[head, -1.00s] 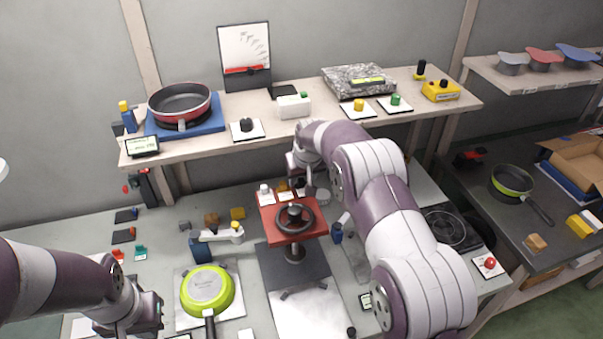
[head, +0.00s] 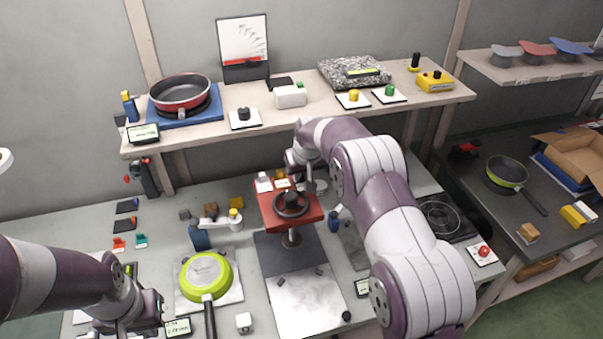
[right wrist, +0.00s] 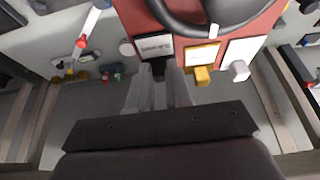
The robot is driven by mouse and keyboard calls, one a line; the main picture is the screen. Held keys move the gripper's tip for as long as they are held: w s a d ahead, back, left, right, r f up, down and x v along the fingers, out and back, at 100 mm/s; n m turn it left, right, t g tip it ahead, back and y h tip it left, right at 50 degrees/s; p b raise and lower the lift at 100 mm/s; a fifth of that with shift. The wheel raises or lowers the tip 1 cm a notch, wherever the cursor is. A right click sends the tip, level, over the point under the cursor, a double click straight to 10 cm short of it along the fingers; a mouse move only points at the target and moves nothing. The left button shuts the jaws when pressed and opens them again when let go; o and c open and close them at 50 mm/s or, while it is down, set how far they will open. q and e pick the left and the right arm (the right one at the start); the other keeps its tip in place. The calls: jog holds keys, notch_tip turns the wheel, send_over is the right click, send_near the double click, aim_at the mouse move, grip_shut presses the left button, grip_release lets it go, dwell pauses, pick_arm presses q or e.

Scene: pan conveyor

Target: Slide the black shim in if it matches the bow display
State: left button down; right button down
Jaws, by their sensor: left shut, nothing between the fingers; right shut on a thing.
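The red fixture (head: 275,217) stands on a post mid-bench, with a dark round ring (head: 291,204) on top. At its back edge are label cards with a white tab (head: 264,177), a yellow tab (right wrist: 202,74) and a black shim (right wrist: 158,66). My right gripper (right wrist: 158,76) is shut on the black shim at the fixture's edge; its fingers hide most of it. My left gripper (head: 156,304) is shut and empty, left of the upturned green pan (head: 206,275). A small display (head: 177,327) stands by that pan, another (head: 142,134) on the shelf; their readings are too small to tell.
A raised shelf behind holds a red pan (head: 180,92), a granite block (head: 353,72) and coloured knobs. A blue-based gauge (head: 199,238) stands behind the green pan. My right arm covers much of the right bench, beside a round hotplate (head: 441,216).

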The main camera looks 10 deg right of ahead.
jog(key=c, duration=1)
grip_release()
jog(key=shift+w+f, duration=0.25)
jog(key=shift+w, duration=0.05)
jog(key=shift+c, duration=0.2)
pick_arm(q)
jog(key=shift+w, duration=0.35)
pick_arm(e)
jog(key=shift+s+r, duration=0.1)
jog(key=shift+r, duration=0.25)
pick_arm(q)
notch_tip(320, 180, down, 4)
jog(key=b, duration=0.3)
jog(key=shift+r+b, duration=0.1)
jog(key=shift+b, duration=0.2)
pick_arm(e)
jog(key=v, duration=1.2)
jog(key=shift+s+r, duration=0.15)
